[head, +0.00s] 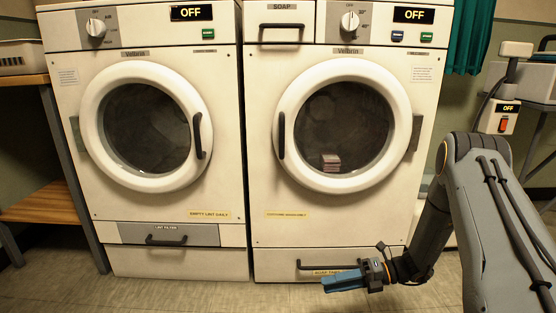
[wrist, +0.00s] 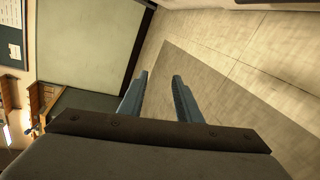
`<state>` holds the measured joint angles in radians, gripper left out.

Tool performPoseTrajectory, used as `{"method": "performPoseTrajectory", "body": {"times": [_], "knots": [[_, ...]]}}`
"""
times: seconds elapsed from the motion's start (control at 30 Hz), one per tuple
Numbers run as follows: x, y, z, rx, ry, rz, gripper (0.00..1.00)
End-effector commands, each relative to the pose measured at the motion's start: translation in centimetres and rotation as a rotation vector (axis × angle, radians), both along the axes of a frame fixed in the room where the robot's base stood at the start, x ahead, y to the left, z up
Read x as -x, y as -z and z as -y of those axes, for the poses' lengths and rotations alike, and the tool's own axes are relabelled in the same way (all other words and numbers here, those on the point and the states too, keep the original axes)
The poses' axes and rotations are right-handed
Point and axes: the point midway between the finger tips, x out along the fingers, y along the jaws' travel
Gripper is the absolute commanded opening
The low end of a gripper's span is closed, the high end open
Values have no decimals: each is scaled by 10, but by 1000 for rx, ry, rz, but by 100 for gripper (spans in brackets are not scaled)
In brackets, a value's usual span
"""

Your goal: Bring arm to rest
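My gripper (head: 343,281) hangs low in front of the bottom panel of the right machine, its blue fingers pointing left in the head view. In the wrist view, the two blue fingers (wrist: 158,95) stand apart with only floor visible between them, so it is open and empty. My arm comes in from the right edge of the head view and bends down to the gripper. I cannot tell whether the gripper touches the panel.
Two white machines stand side by side, the left one (head: 68,130) and the right one (head: 262,190), both round doors shut and displays reading OFF. A wooden shelf (head: 40,205) is at left. A switch box (head: 498,117) hangs at right. The floor (head: 180,296) in front is clear.

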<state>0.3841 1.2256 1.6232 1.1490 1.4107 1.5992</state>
Motion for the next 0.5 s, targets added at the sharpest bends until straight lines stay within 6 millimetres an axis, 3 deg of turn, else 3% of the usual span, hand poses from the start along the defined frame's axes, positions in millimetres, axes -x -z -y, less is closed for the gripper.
{"method": "performPoseTrajectory", "body": {"times": [0.03, 0.2, 0.5], "knots": [[3, -22, -18, 33, -75, 63, 31], [28, -77, -68, 128, -336, 295, 31], [94, -165, -137, 217, -818, 726, 31]]}}
